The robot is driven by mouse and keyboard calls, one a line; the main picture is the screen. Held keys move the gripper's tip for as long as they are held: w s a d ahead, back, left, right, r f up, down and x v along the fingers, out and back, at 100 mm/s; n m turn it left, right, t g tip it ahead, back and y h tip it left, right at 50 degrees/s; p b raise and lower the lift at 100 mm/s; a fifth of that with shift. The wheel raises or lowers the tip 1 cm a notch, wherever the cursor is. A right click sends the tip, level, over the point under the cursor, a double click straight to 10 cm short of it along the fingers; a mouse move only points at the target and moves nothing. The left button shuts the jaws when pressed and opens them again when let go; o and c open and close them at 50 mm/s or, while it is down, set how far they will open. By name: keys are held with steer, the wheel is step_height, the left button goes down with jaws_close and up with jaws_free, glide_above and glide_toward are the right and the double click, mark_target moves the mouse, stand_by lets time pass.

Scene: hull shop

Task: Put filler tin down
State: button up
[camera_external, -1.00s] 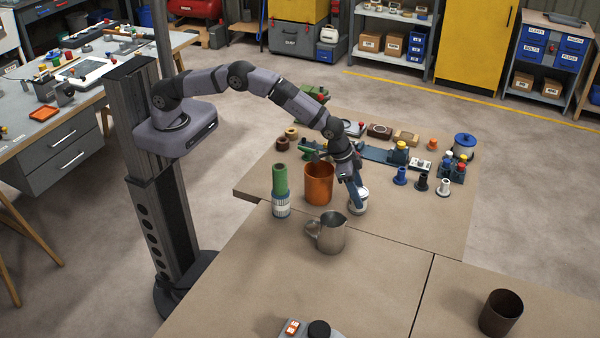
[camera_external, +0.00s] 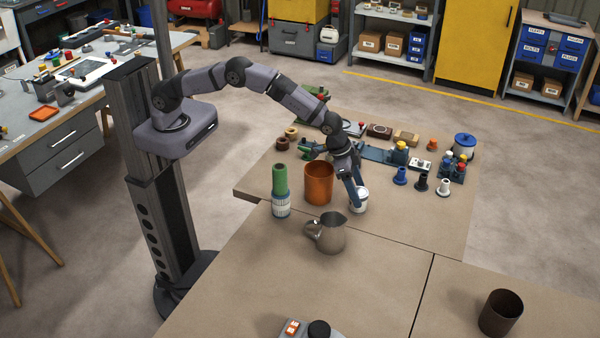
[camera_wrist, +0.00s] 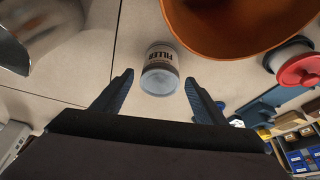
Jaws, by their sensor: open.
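The filler tin (camera_external: 359,200) is a small white tin standing on the table, just right of the orange pot. In the wrist view the tin (camera_wrist: 160,68) shows its "FILLER" label and lies ahead of my fingertips, centred between them. My gripper (camera_external: 355,196) is beside the tin in the external view and partly covers it. In the wrist view my gripper (camera_wrist: 157,88) is open, with its two blue fingers apart and a gap between them and the tin.
The orange pot (camera_external: 319,184) stands close on the left. A metal jug (camera_external: 331,234) is in front, and a green-topped jar (camera_external: 281,195) is further left. Small blue, black and white parts (camera_external: 421,182) stand to the right. The front table is mostly clear.

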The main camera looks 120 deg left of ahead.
steer(key=b+v, duration=0.2)
steer(key=v, duration=0.8)
steer(key=shift+s+r, duration=0.2)
steer(key=shift+r, duration=0.05)
steer(key=s+d+f+m+g, duration=0.1)
steer(key=s+d, duration=0.1)
steer(key=s, duration=1)
steer(key=s+d+f+g, duration=0.1)
steer(key=s+d, duration=0.2)
steer(key=s, duration=1)
steer(key=s+d+m+g+h+p, duration=0.1)
steer(key=s+d+g, duration=0.1)
steer(key=s, duration=1.1)
steer(key=shift+s+d+f+m, duration=0.2)
steer(key=shift+d+f+m, duration=0.1)
steer(key=shift+d+f, duration=0.15)
